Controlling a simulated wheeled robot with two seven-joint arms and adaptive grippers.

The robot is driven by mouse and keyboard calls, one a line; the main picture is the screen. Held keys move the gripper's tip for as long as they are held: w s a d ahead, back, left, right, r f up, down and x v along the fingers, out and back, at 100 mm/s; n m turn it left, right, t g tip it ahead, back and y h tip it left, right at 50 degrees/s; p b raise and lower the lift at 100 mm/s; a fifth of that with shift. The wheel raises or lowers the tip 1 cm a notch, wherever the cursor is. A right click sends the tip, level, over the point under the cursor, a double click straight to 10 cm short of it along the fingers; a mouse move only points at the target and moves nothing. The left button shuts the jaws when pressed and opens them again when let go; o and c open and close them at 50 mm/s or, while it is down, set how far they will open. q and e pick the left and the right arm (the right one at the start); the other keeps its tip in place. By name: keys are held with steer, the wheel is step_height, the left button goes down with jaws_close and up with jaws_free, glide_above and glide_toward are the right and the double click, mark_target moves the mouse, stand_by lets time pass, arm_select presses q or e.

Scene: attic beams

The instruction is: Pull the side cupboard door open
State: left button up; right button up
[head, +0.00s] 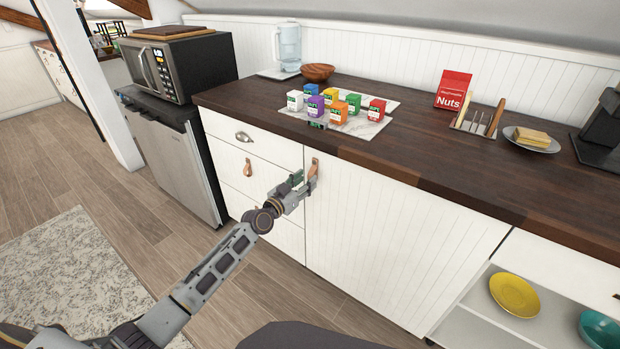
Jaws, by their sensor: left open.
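The side cupboard door (395,240) is a wide white grooved panel under the dark wooden worktop. It looks shut, flush with the cabinet front. Its tan leather pull handle (313,168) hangs at the door's upper left corner. My left gripper (306,180) is at this handle, with its fingers open close beside it. I cannot tell whether the fingers touch the handle, and the gripper hides the handle's lower part. My right gripper is not in view.
White drawers (245,150) with small pulls are left of the door. An open shelf with a yellow plate (514,295) is to its right. Small coloured boxes stand on a marble board (375,124) above. The wooden floor (275,300) before the door looks clear.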

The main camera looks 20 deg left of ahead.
mark_target(310, 175)
arm_select(q)
steer(key=shift+x, duration=1.7)
jaws_close()
